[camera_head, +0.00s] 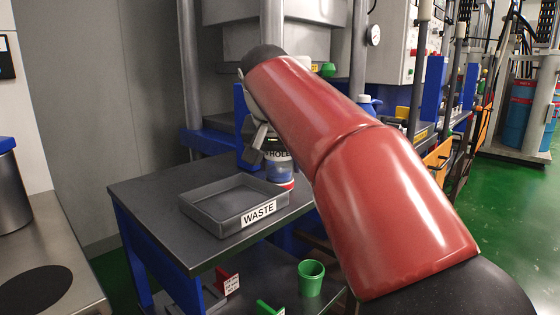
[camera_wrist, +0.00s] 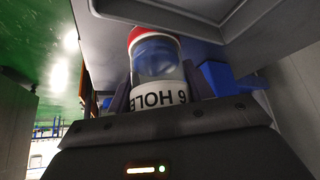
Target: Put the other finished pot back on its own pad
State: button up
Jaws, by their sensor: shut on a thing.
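My gripper (camera_wrist: 156,88) is shut on a pot (camera_wrist: 158,58) with clear sides, blue contents, a red end and a white label reading "6 HOLE", upside down in the wrist view. In the head view the pot (camera_head: 282,172) is upright with its red end down, at the back right corner of the waste tray. My arm hides part of it and most of my gripper (camera_head: 266,142). I cannot tell whether the pot touches the table. No pad can be made out for sure.
The grey tray marked WASTE (camera_head: 192,207) sits on the dark table (camera_head: 150,205). A green cup (camera_head: 311,280), a red bracket (camera_head: 222,284) and a green bracket (camera_head: 266,308) are lower down in front. A counter with a black disc (camera_head: 35,289) is at left.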

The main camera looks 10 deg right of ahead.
jog(key=shift+f, duration=0.1)
jog(key=o, duration=1.2)
